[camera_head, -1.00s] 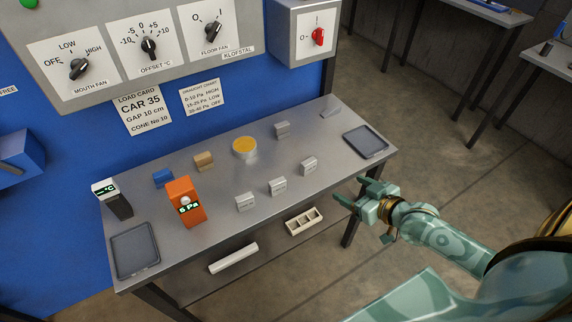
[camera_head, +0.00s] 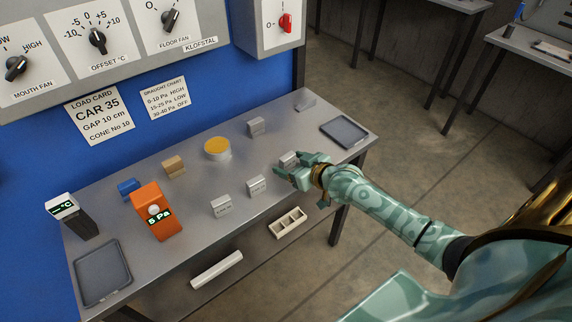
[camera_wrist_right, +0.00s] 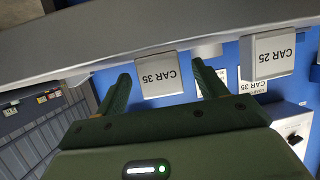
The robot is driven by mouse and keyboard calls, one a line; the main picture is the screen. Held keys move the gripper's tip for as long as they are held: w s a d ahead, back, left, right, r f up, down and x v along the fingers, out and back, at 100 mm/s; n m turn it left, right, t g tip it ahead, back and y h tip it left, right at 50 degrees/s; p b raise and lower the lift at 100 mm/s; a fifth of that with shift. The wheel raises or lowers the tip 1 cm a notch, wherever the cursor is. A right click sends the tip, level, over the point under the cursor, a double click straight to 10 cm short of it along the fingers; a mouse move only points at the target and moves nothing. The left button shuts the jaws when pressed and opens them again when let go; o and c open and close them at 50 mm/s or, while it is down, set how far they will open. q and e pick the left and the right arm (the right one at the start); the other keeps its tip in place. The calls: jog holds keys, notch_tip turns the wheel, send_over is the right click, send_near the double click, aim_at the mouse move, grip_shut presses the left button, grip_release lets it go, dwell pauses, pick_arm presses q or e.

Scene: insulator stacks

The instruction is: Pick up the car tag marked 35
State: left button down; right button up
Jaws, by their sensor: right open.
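My left gripper is not in view.
Another grey tag (camera_head: 221,206) stands further left. The orange gauge (camera_head: 155,212), yellow-topped tin (camera_head: 217,149), tan block (camera_head: 174,166) and grey block (camera_head: 256,127) stand on the metal table (camera_head: 200,246). A dark tray (camera_head: 344,131) lies at the right end. A load card (camera_head: 99,115) reads CAR 35.

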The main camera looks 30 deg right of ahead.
jog(key=shift+w+f, duration=0.2)
jog(key=shift+w, duration=0.05)
jog(key=shift+r, duration=0.15)
jog(key=c, duration=1.1)
